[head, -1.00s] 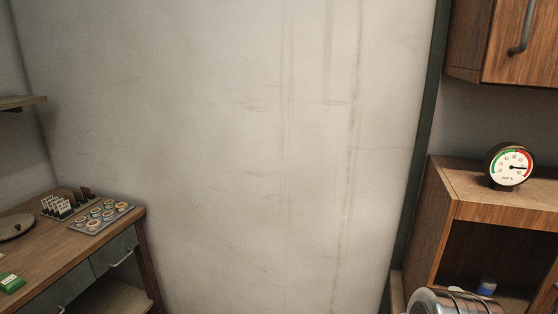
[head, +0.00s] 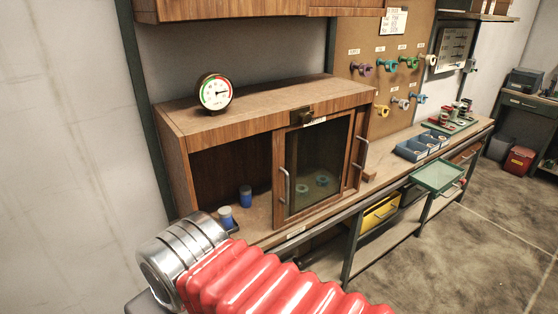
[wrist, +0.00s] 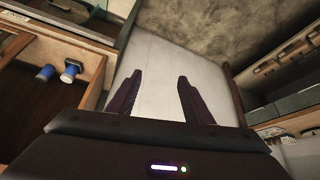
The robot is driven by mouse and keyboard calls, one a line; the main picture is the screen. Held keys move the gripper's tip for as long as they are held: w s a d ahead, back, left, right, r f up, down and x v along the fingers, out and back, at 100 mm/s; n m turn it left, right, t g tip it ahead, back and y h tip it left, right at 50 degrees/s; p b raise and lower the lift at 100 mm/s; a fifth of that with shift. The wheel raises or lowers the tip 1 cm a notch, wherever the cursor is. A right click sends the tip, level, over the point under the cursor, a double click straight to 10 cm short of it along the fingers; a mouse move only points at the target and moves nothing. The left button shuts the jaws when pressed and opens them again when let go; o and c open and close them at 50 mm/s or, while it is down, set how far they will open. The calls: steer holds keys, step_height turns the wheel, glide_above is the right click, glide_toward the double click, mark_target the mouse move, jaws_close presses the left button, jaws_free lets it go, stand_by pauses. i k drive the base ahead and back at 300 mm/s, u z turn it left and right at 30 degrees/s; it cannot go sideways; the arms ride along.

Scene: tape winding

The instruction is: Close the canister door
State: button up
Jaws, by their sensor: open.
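A wooden cabinet (head: 186,140) stands on the workbench in the head view. Its left bay is uncovered, and two blue canisters (head: 246,196) stand at that side. A framed dark glass door (head: 320,160) covers the right part, with a metal handle (head: 283,187) on its left edge and another handle (head: 362,153) to the right. The blue canisters also show at the left of the wrist view (wrist: 45,73). My gripper (wrist: 160,75) is open and empty in the wrist view, to the right of the canisters. The head view does not show its fingers.
A round gauge (head: 215,93) sits on the cabinet. To the right are blue bins (head: 416,149), a green tray (head: 438,176) and a pegboard with tape rolls (head: 387,65). My red-sleeved arm covers the front of the bench. Open floor lies at the right.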

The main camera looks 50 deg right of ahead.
mark_target(278, 135)
steer(key=z, duration=1.95)
steer(key=k, duration=1.35)
steer(key=z, duration=0.15)
steer(key=i, duration=1.1)
steer(key=u, duration=0.25)
